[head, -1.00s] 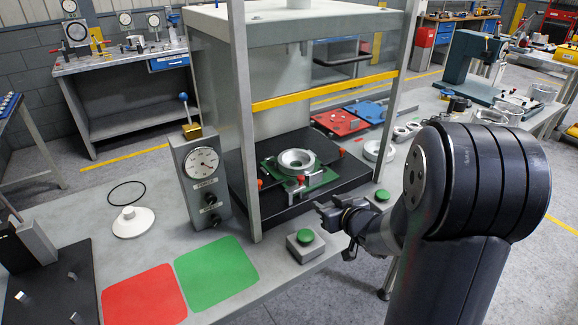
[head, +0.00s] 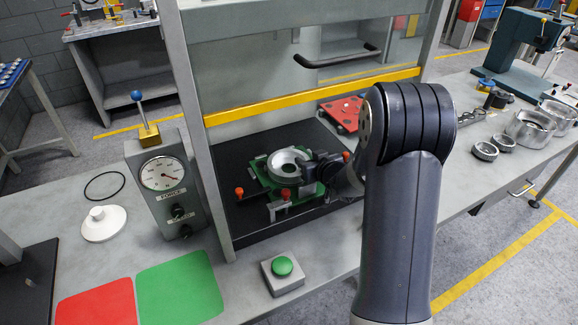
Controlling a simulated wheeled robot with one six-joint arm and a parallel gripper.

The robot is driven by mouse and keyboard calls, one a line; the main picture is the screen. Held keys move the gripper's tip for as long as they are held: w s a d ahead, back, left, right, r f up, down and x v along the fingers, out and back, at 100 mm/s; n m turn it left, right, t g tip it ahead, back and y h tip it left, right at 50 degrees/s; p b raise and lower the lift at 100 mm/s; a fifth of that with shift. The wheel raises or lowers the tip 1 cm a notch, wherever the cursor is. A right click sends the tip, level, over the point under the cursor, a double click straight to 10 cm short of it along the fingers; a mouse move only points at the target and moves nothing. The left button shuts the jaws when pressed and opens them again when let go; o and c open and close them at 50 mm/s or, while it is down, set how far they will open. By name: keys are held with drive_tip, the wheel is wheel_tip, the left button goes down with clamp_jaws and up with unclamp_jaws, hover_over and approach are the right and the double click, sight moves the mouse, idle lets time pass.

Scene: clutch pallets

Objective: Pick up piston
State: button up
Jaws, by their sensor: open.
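A round silver part (head: 287,160) with a raised rim, which looks like the piston, sits in a green fixture (head: 256,172) with red-tipped clamps inside the press. My gripper (head: 306,178) is at the right side of this silver part, and its dark jaws overlap the part's right edge in the picture. The jaws are open, with nothing seen held between them. My arm hides part of the fixture's right side. Whether a finger touches the rim cannot be told.
The press frame's left post (head: 208,150) and yellow bar (head: 300,98) stand close around the fixture. A gauge box (head: 165,185) is to the left. A green button (head: 282,266) sits in front. A red pallet (head: 340,113) lies behind; silver rings (head: 484,150) lie at right.

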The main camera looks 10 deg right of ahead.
drive_tip(key=shift+f, duration=0.1)
clamp_jaws()
idle(0.4)
